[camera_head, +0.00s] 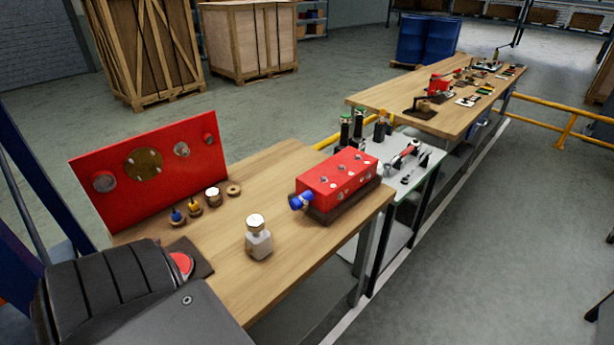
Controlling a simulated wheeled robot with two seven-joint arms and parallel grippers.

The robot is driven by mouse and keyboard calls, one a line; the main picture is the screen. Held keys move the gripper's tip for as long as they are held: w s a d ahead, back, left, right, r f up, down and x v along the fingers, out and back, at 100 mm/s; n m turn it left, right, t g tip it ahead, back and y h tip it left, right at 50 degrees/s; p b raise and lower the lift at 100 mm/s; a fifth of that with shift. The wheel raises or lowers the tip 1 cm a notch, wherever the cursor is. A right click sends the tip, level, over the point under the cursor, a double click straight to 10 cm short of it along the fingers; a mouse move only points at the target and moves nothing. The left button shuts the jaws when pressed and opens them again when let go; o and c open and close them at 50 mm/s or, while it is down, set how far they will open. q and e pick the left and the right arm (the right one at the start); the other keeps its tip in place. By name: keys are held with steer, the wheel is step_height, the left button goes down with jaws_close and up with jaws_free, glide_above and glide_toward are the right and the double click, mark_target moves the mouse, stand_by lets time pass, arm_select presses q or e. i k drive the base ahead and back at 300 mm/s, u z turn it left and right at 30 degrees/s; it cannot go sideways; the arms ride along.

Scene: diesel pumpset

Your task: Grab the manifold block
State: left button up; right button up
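The manifold block appears to be the red rectangular block (338,180) with several small round ports on its top. A blue fitting (300,201) sticks out of its left end. The block rests on a dark pad (345,207) near the right edge of the near wooden table (290,245). Neither of my grippers shows in the camera_head view, and nothing is seen touching the block.
An upright red panel (152,170) and several small fittings (212,196) are at the table's left. A grey-topped stand (413,182) with dark cylinders adjoins at right. Bare tabletop lies between.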

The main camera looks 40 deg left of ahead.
mark_target(259, 244)
steer(key=z, duration=0.05)
steer(key=i, duration=2.8)
steer(key=u, duration=3.2)
